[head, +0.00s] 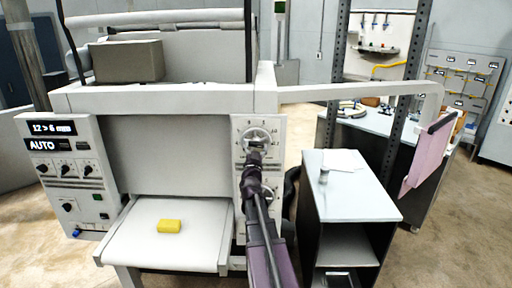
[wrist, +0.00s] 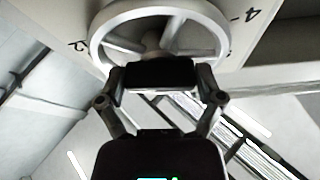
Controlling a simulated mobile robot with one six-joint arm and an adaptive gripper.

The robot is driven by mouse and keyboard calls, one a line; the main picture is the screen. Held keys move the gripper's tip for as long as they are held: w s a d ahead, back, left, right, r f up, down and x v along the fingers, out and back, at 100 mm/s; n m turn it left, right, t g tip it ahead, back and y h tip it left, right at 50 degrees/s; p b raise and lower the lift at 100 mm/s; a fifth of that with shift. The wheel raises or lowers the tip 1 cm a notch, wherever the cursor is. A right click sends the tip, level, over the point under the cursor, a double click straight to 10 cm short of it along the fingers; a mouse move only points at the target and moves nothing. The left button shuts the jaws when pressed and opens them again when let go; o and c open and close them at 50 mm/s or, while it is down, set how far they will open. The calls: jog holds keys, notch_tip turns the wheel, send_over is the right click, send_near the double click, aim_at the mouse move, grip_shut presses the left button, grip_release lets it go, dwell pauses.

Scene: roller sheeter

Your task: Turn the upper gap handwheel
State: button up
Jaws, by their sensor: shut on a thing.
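The upper gap handwheel (head: 257,137) is a pale round spoked wheel on the white right-hand panel of the sheeter (head: 180,98). My gripper (head: 255,156) is at the lower part of this wheel, with its arm reaching up from below. In the wrist view the wheel (wrist: 160,22) fills the top, and my gripper (wrist: 158,76) is shut on its lower rim. The dark finger pads hide the held part of the rim. A dial with the numerals 2 and 4 shows behind the wheel.
A lower handwheel (head: 266,194) sits partly behind my arm. The left panel (head: 70,170) shows "12 > 6 mm" and "AUTO". A grey-topped cabinet (head: 350,190) stands close at right.

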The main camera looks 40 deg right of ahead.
jog(key=o, duration=0.9)
jog(key=shift+c, duration=0.2)
jog(key=shift+n+t+y, duration=0.3)
jog(key=shift+n, duration=0.2)
jog(key=shift+s+d+n+t+y, duration=0.1)
jog(key=shift+n+t+y, duration=0.4)
jog(key=shift+n, duration=0.75)
jog(key=shift+n+t+y, duration=0.4)
jog(key=shift+n+y, duration=0.1)
jog(key=shift+n, duration=0.75)
jog(key=shift+n+t+y+p, duration=0.4)
jog(key=shift+n+y, duration=0.7)
jog(key=shift+n, duration=1.3)
jog(key=shift+n, duration=0.4)
